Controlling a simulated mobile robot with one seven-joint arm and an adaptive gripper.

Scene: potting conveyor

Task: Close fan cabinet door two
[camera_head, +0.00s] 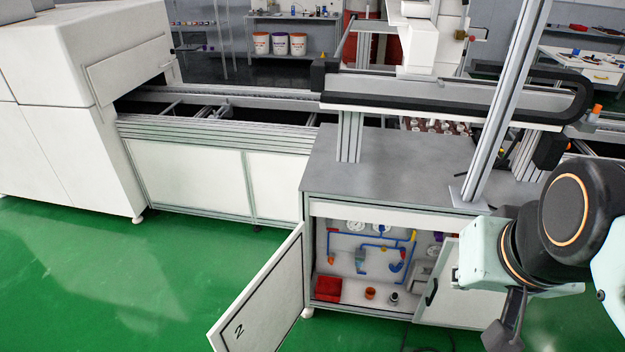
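Door two (258,302), a white panel with dark edging and a "2" near its lower corner, stands swung open at the left of the fan cabinet (311,209). It angles out toward the lower left, hinged on the cabinet's left front edge. My gripper (506,331) is at the lower right, in front of the cabinet's right side and well apart from door two. It is partly cut off by the frame and partly covered by my arm; its fingers do not show clearly.
The right cabinet door (453,279), with a dark handle, stands partly open. Inside are blue pipes (365,240), a red box (328,288) and small parts. A conveyor (215,135) runs behind. Green floor (120,285) is clear at left; a dark cable (428,348) lies at the bottom.

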